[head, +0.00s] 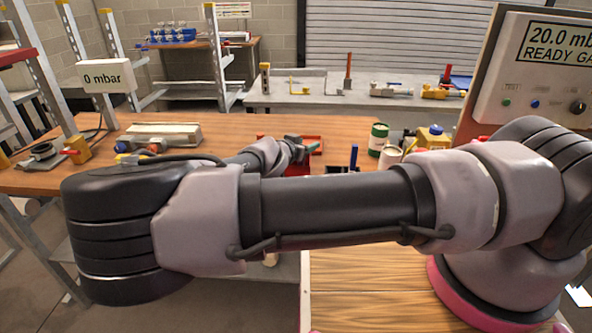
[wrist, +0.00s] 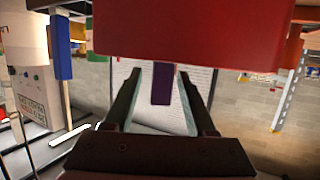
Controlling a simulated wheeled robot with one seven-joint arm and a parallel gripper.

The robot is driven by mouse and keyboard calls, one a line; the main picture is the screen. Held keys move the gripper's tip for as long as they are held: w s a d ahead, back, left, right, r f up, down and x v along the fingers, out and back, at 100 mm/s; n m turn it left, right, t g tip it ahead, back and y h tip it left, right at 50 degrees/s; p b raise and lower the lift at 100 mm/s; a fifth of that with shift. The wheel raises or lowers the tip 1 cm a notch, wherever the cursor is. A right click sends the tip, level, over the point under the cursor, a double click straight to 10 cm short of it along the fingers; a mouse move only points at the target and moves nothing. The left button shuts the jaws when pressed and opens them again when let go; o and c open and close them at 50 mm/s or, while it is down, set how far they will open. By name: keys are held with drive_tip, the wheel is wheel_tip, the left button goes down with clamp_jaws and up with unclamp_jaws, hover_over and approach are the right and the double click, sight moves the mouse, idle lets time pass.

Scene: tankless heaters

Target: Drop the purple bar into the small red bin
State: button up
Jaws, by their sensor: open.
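My gripper (wrist: 160,74) is open in the wrist view, which looks upside down. Its two fingers stand apart, one on each side of the purple bar (wrist: 161,85), with a gap on both sides. The bar sticks out past the edge of a large red box-like thing (wrist: 190,32); I cannot tell whether it stands in it or behind it. In the head view my gripper (head: 300,148) is small and far off, over a red bin (head: 297,169) on the wooden bench. My own arm covers part of that bin, and the purple bar is not visible there.
A blue bar (head: 354,157) stands upright right of the red bin. A green can (head: 378,138) and a yellow container (head: 432,137) are further right. A metal block (head: 160,133) lies on the left of the bench (head: 225,125). A gauge panel rises at right.

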drive_tip(key=v, duration=1)
drive_tip(key=shift+s+a, duration=0.2)
drive_tip(key=shift+s, duration=0.15)
drive_tip(key=shift+r, duration=0.1)
